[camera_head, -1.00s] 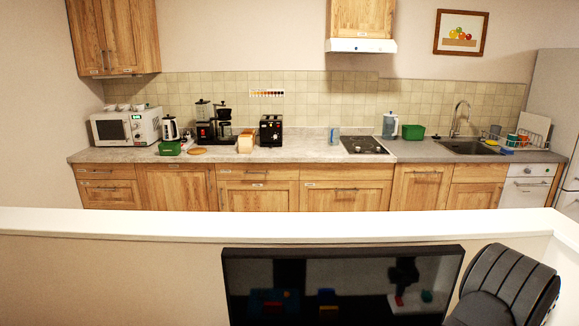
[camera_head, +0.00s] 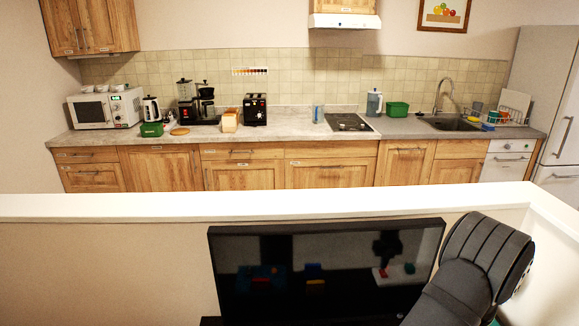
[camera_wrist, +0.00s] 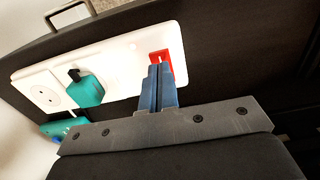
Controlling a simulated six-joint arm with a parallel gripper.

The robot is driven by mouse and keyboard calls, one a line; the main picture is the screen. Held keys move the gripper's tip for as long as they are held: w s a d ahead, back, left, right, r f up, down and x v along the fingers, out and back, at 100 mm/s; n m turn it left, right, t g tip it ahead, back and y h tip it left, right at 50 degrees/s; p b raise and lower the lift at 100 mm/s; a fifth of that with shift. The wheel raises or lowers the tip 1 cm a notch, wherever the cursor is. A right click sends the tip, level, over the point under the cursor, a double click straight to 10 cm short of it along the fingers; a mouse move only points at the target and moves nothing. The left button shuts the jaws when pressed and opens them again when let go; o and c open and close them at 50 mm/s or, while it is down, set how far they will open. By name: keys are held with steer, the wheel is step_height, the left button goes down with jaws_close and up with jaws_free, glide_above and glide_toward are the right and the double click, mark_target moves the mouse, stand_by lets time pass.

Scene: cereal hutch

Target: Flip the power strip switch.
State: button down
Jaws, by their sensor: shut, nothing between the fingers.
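A white power strip (camera_wrist: 122,52) lies against a dark surface in the wrist view, running diagonally. A round socket (camera_wrist: 46,97) sits toward its left end, with a teal plug (camera_wrist: 88,90) in a neighbouring place. A red switch (camera_wrist: 166,57) is at its right end. My gripper (camera_wrist: 160,70) is shut and empty. Its fingertips overlap the lower part of the switch in the picture; I cannot tell whether they touch it. In the head view the strip and fingertips are hidden; my dark arm (camera_head: 478,262) reaches down at lower right.
A dark screen (camera_head: 260,292) stands close to my arm, in front of a white-topped half wall (camera_head: 220,207). The kitchen counter (camera_head: 285,127) with appliances is far behind. A second teal thing (camera_wrist: 55,128) lies below the strip's left end.

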step_height(320, 180, up, 6)
steer(key=shift+f, duration=0.25)
stand_by(0.4)
steer(key=shift+f, duration=3.55)
steer(key=shift+r, duration=0.1)
steer(key=shift+r, duration=0.15)
steer(key=w+r, duration=0.2)
steer(key=r, duration=0.9)
steer(key=w+r+g, duration=0.1)
steer(key=w+r, duration=0.2)
steer(key=r, duration=0.8)
steer(key=shift+r+g, duration=0.2)
steer(key=shift+g, duration=0.1)
